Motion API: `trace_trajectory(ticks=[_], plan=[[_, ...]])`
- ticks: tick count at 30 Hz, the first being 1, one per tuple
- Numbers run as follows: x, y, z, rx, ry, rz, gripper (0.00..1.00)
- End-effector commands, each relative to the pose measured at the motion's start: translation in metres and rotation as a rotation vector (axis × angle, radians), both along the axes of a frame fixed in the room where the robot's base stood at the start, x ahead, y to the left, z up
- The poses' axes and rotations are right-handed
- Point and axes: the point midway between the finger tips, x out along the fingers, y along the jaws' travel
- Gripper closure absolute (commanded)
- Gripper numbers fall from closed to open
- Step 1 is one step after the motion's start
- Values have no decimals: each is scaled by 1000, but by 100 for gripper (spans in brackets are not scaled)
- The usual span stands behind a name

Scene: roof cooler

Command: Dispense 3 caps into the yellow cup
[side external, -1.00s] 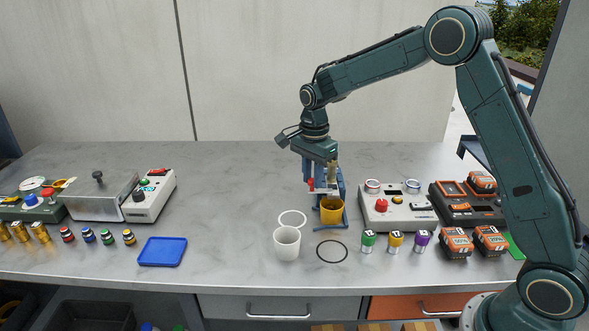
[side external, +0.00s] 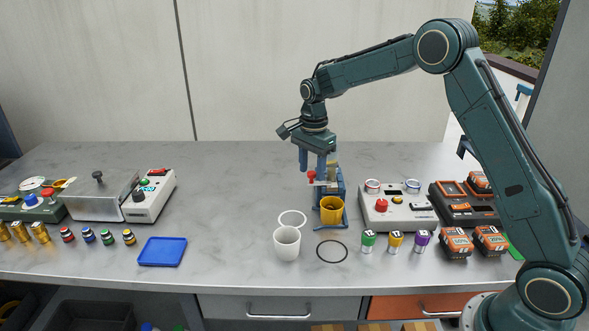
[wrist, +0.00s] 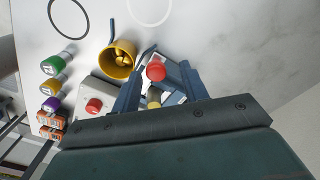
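The yellow cup (side external: 331,215) stands upright on the base of the blue dispenser (side external: 340,187). In the wrist view the cup (wrist: 112,66) has a few yellow caps (wrist: 123,58) at its bottom; I cannot count them surely. The dispenser's red knob (side external: 311,175) sits above and slightly left of the cup; it also shows in the wrist view (wrist: 155,72). My gripper (side external: 313,170) is over the dispenser, its two fingers apart. In the wrist view the fingers (wrist: 158,82) appear on either side of the knob, with gaps; nothing is held.
A control box (side external: 398,212) and green, yellow and purple canisters (side external: 395,243) stand right. A blue tray (side external: 162,251) lies left. The back table is clear.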

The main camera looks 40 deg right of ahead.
Motion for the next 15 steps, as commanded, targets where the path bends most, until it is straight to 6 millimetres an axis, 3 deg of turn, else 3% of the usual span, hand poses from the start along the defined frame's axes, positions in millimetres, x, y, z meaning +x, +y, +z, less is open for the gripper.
trace_trajectory(ticks=[8,15], plan=[[-1,1,5,1,2,2,56],[0,1,30,0,-1,2,56]])
